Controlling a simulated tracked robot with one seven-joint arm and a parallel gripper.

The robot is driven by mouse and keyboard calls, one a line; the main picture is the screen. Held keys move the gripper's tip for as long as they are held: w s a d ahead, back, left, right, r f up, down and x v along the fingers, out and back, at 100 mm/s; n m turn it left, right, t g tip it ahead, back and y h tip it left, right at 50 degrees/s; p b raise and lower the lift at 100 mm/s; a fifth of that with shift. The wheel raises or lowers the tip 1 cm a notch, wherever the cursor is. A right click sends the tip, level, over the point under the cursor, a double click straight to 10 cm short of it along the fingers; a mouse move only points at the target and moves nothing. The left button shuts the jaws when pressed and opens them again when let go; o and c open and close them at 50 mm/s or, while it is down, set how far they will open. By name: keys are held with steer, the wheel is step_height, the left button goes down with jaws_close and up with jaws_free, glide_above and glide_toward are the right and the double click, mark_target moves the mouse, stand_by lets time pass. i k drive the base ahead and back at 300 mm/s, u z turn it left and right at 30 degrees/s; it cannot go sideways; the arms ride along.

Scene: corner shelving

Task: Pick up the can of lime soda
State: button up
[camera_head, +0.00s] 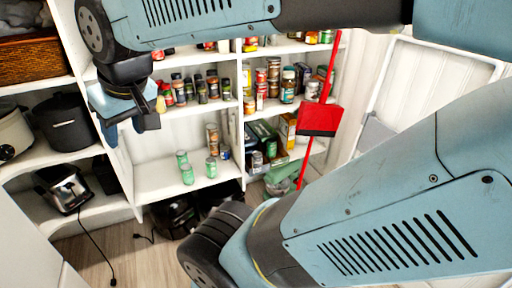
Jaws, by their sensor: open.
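Three green cans stand upright on a mostly bare white shelf in the middle of the view: one at the back left (182,157), one at the front left (187,175) and one to the right (211,167). Their labels are too small to read, so I cannot tell which is lime soda. My gripper (129,132) hangs from my arm at the upper left of the view. It is open and appears empty. In the picture it is up and left of the green cans, apart from them.
Brown cans (213,148) stand behind the right green can. Shelves above hold many jars (288,86). A red dustpan (319,119) on a long handle stands at right. At left are a black pot (64,124) and a wicker basket (32,60). The white shelf's (158,190) front left is clear.

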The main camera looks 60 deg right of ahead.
mark_target(271, 143)
steer(key=z, duration=0.05)
steer(key=k, duration=0.35)
steer(key=z, duration=1)
steer(key=i, duration=1.2)
steer(key=z, duration=1.2)
steer(key=k, duration=0.5)
steer(key=u, duration=0.2)
